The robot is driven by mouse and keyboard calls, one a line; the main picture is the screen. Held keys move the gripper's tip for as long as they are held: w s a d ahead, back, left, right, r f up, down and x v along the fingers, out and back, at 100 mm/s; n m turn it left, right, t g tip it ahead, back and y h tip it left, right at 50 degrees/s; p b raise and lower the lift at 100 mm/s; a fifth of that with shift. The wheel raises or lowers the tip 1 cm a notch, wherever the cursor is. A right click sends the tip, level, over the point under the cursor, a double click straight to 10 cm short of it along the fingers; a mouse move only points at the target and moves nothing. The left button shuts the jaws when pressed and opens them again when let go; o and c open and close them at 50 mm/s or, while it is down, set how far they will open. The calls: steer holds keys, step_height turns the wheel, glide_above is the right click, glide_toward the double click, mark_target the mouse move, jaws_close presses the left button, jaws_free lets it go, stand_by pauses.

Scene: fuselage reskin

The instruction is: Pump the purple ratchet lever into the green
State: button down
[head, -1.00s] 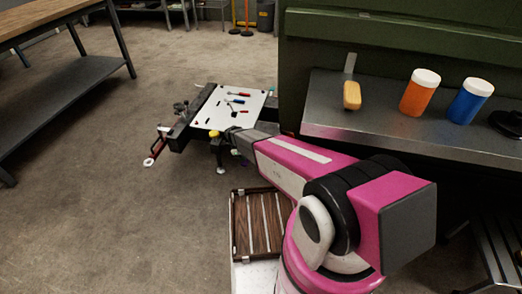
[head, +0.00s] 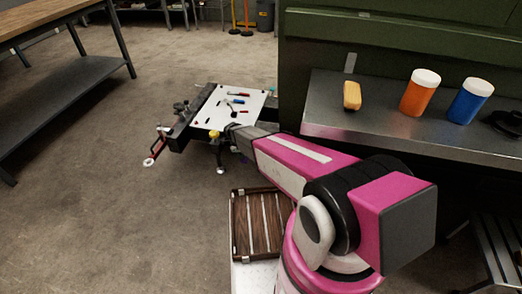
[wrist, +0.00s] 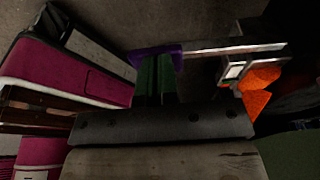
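The purple lever handle (wrist: 150,53) shows in the wrist view, with a pale metal bar (wrist: 235,46) running right from it. Two dark green finger-like bars (wrist: 157,75) stand close together in front of a grey bolted block and reach the purple handle; I take them for my gripper. The handle hides their tips, so whether they grip it or only touch it is not clear. An orange part (wrist: 260,88) sits beside a metal fitting below the bar's right end. In the head view my gripper end (head: 233,130) is by the near right edge of a small work stand.
The stand's white top (head: 228,104) holds several small tools. A steel shelf (head: 400,130) at right carries an orange bottle (head: 419,94), a blue bottle (head: 470,102) and a yellow-handled tool (head: 352,96). Open floor (head: 90,220) lies left.

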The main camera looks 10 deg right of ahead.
steer(key=shift+s+a+r, duration=0.1)
steer(key=shift+s+r, duration=0.05)
steer(key=shift+r, duration=1.05)
steer(key=shift+s+r, duration=0.15)
steer(key=shift+r, duration=1)
steer(key=shift+s+a+r, duration=0.1)
steer(key=shift+s+r, duration=0.05)
steer(key=shift+r, duration=1.05)
